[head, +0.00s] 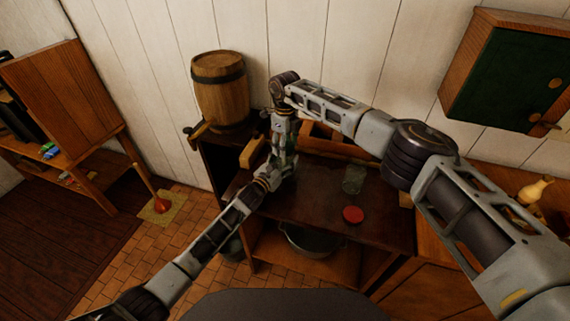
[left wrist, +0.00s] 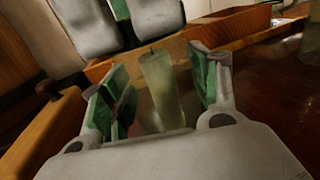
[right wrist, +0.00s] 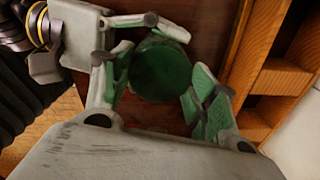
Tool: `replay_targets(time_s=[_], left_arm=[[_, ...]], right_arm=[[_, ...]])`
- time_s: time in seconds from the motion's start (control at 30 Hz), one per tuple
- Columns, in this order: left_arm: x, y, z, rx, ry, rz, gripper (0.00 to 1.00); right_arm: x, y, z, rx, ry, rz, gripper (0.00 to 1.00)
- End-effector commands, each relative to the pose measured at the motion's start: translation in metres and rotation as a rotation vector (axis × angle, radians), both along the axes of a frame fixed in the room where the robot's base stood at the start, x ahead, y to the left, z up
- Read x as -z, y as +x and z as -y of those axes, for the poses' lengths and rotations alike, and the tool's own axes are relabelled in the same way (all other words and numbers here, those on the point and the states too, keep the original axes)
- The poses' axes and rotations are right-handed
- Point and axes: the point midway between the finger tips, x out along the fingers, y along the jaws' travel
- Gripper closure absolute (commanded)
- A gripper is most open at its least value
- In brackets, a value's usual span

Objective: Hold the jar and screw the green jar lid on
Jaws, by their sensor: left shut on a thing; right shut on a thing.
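The green jar lid (right wrist: 160,70) shows as a dark green disc between the fingers of my right gripper (right wrist: 160,88) in the right wrist view. I cannot tell whether the lid is seated on the jar.
A second glass jar (head: 353,179) and a red lid (head: 353,214) stand on the dark table (head: 310,207) to the right. A wooden barrel (head: 219,88) stands behind on the left. A metal pot (head: 310,242) sits on the shelf below. The table's front middle is clear.

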Motion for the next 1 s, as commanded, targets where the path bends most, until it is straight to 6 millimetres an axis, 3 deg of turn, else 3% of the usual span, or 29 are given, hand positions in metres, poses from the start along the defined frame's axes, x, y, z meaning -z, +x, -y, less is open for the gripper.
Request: replay_targets(time_s=[1.0], left_arm=[[0.0001, -0.0007, 0.001, 0.002, 0.001, 0.001, 1.0]], right_arm=[[-0.0002, 0.0011, 0.0001, 0.816, 0.001, 0.003, 0.7]])
